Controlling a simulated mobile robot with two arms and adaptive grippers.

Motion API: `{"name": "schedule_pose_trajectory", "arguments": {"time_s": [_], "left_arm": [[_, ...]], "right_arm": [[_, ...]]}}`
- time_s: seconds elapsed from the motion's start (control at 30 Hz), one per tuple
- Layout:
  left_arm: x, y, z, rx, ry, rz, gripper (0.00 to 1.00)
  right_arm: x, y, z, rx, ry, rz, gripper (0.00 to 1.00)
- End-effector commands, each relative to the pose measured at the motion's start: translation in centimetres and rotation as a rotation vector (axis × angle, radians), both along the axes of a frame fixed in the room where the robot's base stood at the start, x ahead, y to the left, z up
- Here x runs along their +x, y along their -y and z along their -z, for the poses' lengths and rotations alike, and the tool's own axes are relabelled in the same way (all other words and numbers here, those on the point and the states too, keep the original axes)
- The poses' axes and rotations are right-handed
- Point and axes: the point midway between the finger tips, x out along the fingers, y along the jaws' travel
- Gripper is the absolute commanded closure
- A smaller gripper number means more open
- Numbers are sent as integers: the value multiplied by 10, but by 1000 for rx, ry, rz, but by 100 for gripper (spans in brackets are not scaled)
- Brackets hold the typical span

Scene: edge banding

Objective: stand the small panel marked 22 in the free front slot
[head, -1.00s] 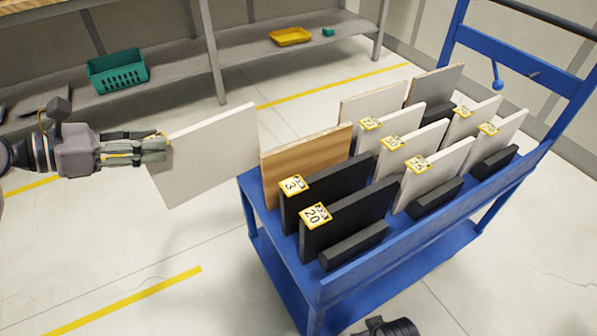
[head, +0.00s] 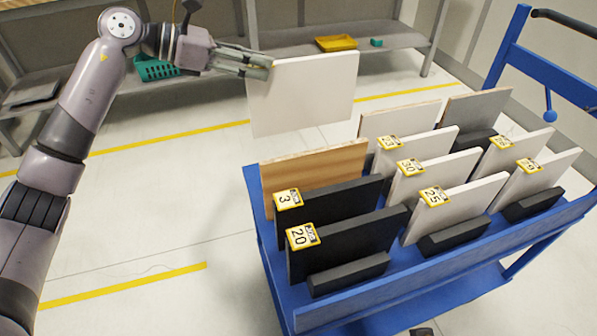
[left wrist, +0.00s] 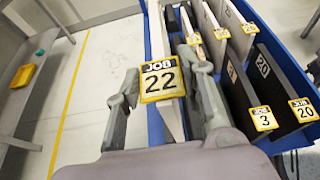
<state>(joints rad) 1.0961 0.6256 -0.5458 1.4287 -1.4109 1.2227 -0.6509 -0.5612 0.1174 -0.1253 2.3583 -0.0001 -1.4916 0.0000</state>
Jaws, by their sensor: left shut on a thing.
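My left gripper (head: 258,66) is shut on a white panel (head: 303,95) at its left end. The panel hangs upright in the air beyond the near-left end of the blue cart (head: 275,262), clear of the other panels. In the left wrist view the held panel (left wrist: 171,112) is seen edge-on between the fingers, with a yellow-framed tag (left wrist: 162,80) reading JOB 22. I cannot clearly make out the free front slot; standing panels hide much of the cart's deck. My right gripper is not clearly in view.
On the cart stand black panels 20 (head: 345,243) and 3 (head: 335,209), a wood-faced panel (head: 315,178), white panel 25 (head: 455,207) and several others. Behind is a grey shelf with a green basket (head: 157,68) and a yellow tray (head: 336,43).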

Motion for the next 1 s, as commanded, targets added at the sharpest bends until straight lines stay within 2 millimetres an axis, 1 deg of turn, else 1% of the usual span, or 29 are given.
{"name": "schedule_pose_trajectory", "arguments": {"time_s": [0.23, 0.3, 0.5, 0.6, 0.83, 0.93, 0.97, 1.0], "left_arm": [[-1, 1, 60, -4, -6, 0, 100], [-1, 1, 79, -3, -5, 2, 100], [0, 0, 127, -4, -3, 0, 100], [0, 0, 142, -4, -2, 0, 100], [0, 0, 156, -4, 1, 0, 100], [0, 0, 170, -4, -2, 0, 100], [0, 0, 175, -4, -2, 0, 100], [0, 0, 182, -4, -1, -1, 100]], "right_arm": [[-10, 2, -27, 0, 18, 1, 60], [-9, 2, -21, 0, 13, 1, 60], [-9, 2, -14, 0, 14, 1, 60], [-9, 2, -11, 0, 14, 1, 60], [-9, 2, -9, 0, 13, 1, 60], [-9, 2, -6, 0, 13, 1, 60], [-7, 1, -6, 2, 21, 1, 60], [1, -1, -7, 9, 57, -1, 60]]}}
